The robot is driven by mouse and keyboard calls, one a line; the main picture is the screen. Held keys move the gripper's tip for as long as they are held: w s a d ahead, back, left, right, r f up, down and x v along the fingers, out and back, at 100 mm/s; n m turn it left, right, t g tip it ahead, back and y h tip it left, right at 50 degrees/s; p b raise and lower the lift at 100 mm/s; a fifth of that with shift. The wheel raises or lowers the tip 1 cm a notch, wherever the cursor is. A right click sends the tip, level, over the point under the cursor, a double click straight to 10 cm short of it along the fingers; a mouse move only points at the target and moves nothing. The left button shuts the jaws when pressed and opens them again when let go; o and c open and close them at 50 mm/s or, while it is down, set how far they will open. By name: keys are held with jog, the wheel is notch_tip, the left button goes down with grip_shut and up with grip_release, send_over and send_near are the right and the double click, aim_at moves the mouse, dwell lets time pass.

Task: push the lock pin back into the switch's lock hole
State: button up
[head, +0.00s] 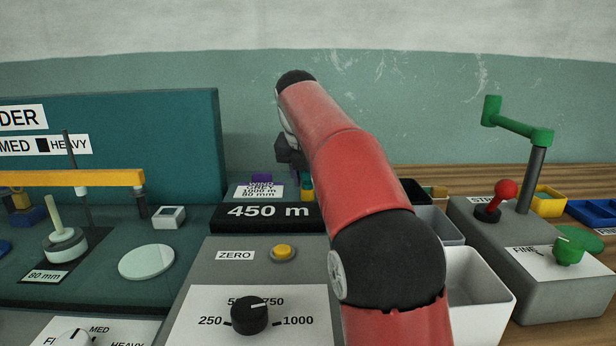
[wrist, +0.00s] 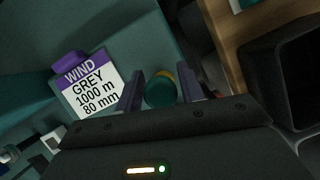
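My gripper (wrist: 160,78) points down behind the grey console, beside the WIND card. Its two dark fingers are apart, with a round teal piece with a yellow band (wrist: 160,92) between them. I cannot tell whether the fingers touch it. In the head view this teal and yellow piece (head: 307,188) shows just left of my red arm, which hides much of that spot. A red-knobbed switch lever (head: 503,193) stands on the grey box (head: 560,290) at the right. I cannot make out a lock pin or a lock hole for certain.
The WIND card (wrist: 91,83) with its purple block (wrist: 68,63) lies left of my gripper. The 450 m display (head: 268,212) is in front. A green crank (head: 520,127) rises from the right box.

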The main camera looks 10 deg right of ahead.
jog(key=c, duration=0.7)
jog(key=shift+r, duration=0.1)
jog(key=shift+r+p, duration=0.55)
jog(key=shift+r, duration=0.1)
jog(key=shift+c, duration=0.2)
jog(key=shift+r, duration=0.1)
jog(key=shift+r, duration=1.85)
